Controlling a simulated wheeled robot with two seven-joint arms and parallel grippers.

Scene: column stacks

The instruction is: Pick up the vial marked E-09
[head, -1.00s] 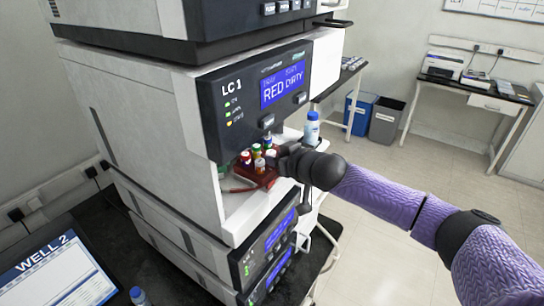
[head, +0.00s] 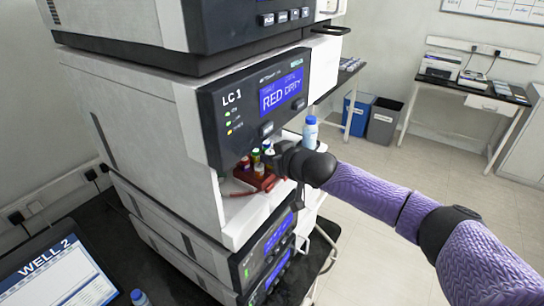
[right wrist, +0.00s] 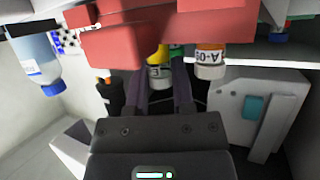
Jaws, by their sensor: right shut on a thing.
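My right gripper (right wrist: 164,95) is shut on a yellow-capped vial (right wrist: 158,72) in the right wrist view. The white label is partly hidden; one mark looks like an upside-down E, the rest I cannot read. An orange-capped vial marked A-09 (right wrist: 210,62) hangs upside down in this view, beside the held one. The red-brown rack (right wrist: 140,38) is close by. In the head view my right gripper (head: 279,158) is at the right side of the rack (head: 245,178), and it hides the held vial. My left gripper is not in view.
Several capped vials (head: 259,169) stand in the rack under the LC 1 panel (head: 262,95), which overhangs it. A blue-capped bottle (head: 310,132) stands just behind my gripper. The floor to the right is open.

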